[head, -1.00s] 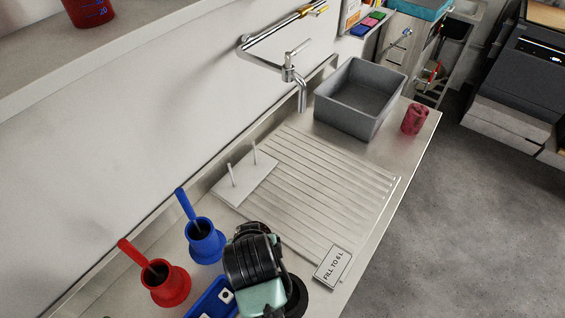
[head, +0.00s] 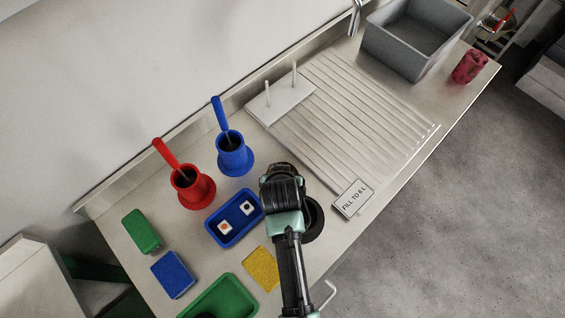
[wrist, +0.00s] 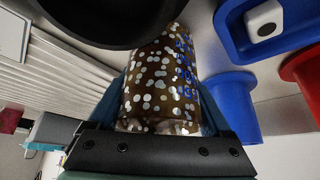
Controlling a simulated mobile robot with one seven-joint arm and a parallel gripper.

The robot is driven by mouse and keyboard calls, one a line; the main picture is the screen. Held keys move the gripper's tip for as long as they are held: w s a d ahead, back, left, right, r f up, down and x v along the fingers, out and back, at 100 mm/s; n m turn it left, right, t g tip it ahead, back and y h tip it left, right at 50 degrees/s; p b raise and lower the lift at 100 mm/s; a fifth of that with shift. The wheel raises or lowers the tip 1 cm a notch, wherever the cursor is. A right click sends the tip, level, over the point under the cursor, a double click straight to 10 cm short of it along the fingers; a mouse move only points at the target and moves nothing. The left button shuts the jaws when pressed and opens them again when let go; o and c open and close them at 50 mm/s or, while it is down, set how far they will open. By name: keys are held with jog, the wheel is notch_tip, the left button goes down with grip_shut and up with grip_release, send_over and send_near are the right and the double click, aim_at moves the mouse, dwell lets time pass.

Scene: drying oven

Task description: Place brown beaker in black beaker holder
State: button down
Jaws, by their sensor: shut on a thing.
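My gripper (wrist: 162,98) is shut on the brown beaker (wrist: 155,80), which is covered in white dots and has blue markings, in the wrist view. In the head view my gripper (head: 281,185) is over the counter, and my wrist hides most of the beaker. The black beaker holder (head: 314,219) is a round black piece on the counter, just right of my gripper and partly hidden by my arm. In the wrist view a large black curved shape (wrist: 95,22), which looks like this holder, fills the top, close beside the beaker. I cannot tell whether they touch.
A red holder (head: 193,190) and a blue holder (head: 234,155) with handled tools stand to the left. A blue tray (head: 215,235), a yellow sponge (head: 262,268) and a green tray (head: 240,298) lie near my arm. The ribbed drainboard (head: 360,115) has bare room.

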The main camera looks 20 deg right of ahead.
jog(key=shift+f, duration=0.1)
grip_release()
